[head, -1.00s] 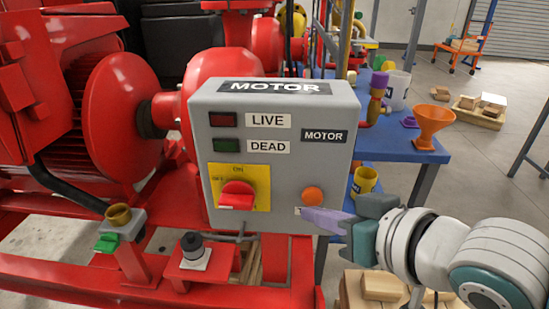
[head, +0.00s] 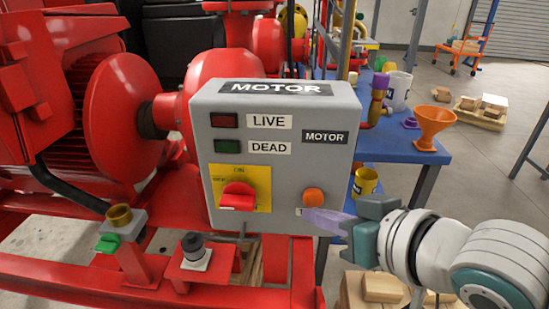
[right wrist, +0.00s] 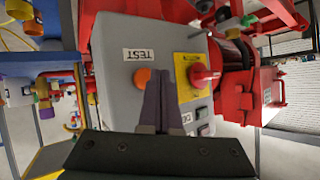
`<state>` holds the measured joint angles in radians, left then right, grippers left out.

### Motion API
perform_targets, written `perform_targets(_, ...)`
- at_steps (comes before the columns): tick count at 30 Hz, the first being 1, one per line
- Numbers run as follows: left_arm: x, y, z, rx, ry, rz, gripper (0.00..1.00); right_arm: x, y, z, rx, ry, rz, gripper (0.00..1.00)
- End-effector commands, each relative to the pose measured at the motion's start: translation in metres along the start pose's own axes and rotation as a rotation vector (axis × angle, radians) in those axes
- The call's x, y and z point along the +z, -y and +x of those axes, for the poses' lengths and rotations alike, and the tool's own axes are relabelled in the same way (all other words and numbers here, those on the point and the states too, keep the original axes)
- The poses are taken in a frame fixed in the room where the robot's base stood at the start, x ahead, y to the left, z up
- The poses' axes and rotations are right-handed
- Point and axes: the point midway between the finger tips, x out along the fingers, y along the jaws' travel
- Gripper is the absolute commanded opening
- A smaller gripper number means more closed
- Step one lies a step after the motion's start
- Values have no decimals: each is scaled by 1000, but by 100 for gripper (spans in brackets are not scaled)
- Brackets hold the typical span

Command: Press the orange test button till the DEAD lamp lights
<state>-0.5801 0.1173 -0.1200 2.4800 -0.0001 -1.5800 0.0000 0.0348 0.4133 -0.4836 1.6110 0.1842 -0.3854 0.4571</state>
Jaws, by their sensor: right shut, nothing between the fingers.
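The grey MOTOR box (head: 285,170) faces me on the red skid. Its orange test button (head: 313,196) is at the lower right of the face; it also shows in the right wrist view (right wrist: 142,77), beside the TEST label (right wrist: 139,54). The green DEAD lamp (head: 228,146) looks dark, as does the red LIVE lamp (head: 224,120). My right gripper (head: 306,214) is shut and empty, its fingertips just below the button in the head view. In the right wrist view the fingertips (right wrist: 161,72) are right of the button; contact cannot be told. My left gripper is not in view.
A red rotary switch (head: 238,194) on a yellow plate is on the box's left. A blue bench (head: 400,147) with an orange funnel (head: 434,122) stands behind my right arm. Red pump parts crowd the left.

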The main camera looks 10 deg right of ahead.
Motion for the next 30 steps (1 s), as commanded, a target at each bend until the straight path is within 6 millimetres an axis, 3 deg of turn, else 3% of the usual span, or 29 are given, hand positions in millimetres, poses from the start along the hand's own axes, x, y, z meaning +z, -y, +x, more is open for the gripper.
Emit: perform_targets(30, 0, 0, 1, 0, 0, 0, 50, -5, -5, 7, 0, 0, 0, 0)
